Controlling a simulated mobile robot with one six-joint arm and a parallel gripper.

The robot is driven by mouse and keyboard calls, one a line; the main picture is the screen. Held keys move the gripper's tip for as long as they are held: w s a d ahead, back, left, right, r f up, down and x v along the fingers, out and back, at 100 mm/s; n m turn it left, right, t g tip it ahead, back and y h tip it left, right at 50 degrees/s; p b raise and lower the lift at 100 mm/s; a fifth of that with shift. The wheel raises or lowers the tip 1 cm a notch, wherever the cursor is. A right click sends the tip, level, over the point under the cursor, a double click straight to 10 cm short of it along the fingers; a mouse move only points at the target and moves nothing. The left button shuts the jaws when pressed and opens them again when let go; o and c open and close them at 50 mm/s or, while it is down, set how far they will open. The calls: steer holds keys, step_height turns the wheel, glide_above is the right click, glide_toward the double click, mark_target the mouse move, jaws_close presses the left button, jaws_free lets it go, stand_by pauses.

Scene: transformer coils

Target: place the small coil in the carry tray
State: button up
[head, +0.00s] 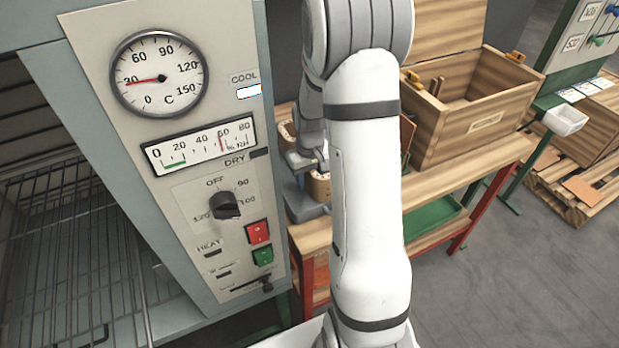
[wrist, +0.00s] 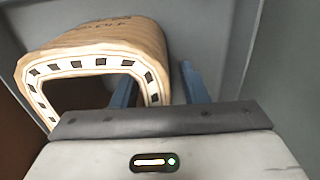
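A coil wrapped in tan tape, a rounded square ring with dark spacers on its face, fills the upper left of the wrist view (wrist: 155,45). A tan coil also shows below my gripper in the head view (head: 320,188). My gripper (wrist: 158,82) is open, with one finger inside the coil's opening and the other outside its right wall. A gap shows between wall and right finger. Grey walls surround the coil in the wrist view. In the head view a grey tray (head: 305,208) sits under it on the wooden bench. My arm hides much of this.
An oven cabinet with dials and switches (head: 205,200) stands close on the left, its wire rack (head: 60,250) visible. A wooden crate (head: 470,120) is on the bench (head: 440,195) to the right. Another tan piece (head: 288,131) shows behind my gripper. A pallet (head: 580,180) lies further right.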

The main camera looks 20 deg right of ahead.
step_height(320, 180, up, 12)
steer(key=shift+r, duration=0.2)
stand_by(0.4)
stand_by(0.4)
